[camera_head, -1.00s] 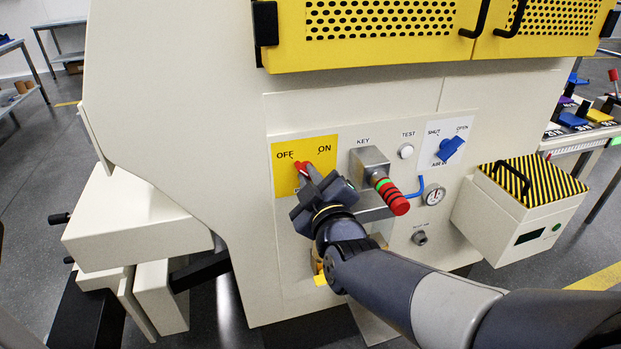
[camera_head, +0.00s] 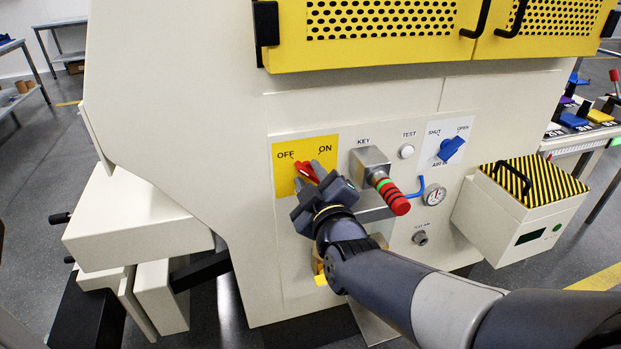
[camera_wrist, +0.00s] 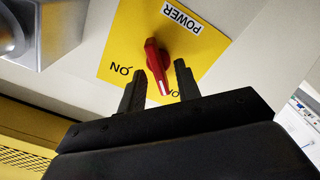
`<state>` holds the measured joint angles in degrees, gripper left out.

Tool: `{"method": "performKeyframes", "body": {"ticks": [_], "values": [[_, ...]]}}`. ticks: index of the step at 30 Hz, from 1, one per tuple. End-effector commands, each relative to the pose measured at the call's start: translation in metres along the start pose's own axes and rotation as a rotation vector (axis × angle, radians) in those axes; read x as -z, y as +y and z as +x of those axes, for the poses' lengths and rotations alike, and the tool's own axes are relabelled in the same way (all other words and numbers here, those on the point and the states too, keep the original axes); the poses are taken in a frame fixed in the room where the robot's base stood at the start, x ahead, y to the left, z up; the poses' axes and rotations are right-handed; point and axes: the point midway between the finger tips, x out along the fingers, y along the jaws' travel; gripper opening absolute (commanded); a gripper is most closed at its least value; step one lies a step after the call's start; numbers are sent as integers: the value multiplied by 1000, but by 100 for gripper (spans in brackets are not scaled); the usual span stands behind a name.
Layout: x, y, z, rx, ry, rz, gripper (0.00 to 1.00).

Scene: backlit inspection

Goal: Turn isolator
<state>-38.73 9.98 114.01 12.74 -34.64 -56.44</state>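The isolator is a red knob (camera_head: 307,171) on a yellow plate (camera_head: 284,177) marked OFF and ON. It slants up and left toward the OFF side. In the wrist view the plate appears turned round, and the red knob (camera_wrist: 157,66) has its near end close to the partly hidden OFF mark. My gripper (camera_head: 309,177) is open at the knob, with one finger on each side. In the wrist view my gripper (camera_wrist: 159,86) shows gaps between both fingers and the knob, whose near end lies between them.
The key handle juts out close to my wrist. Yellow perforated doors (camera_head: 400,48) are above.

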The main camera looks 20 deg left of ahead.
Motion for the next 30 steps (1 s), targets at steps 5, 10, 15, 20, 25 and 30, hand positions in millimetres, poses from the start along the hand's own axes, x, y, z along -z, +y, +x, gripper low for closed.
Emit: {"method": "performKeyframes", "body": {"ticks": [5,10,15,20,25,30], "values": [[0,0,-5,0,0,1,32],[1,1,-28,0,0,2,32],[2,1,-61,0,2,1,32],[2,1,-86,0,2,1,32],[1,0,-103,0,1,0,32],[0,0,-108,0,0,0,32]]}}
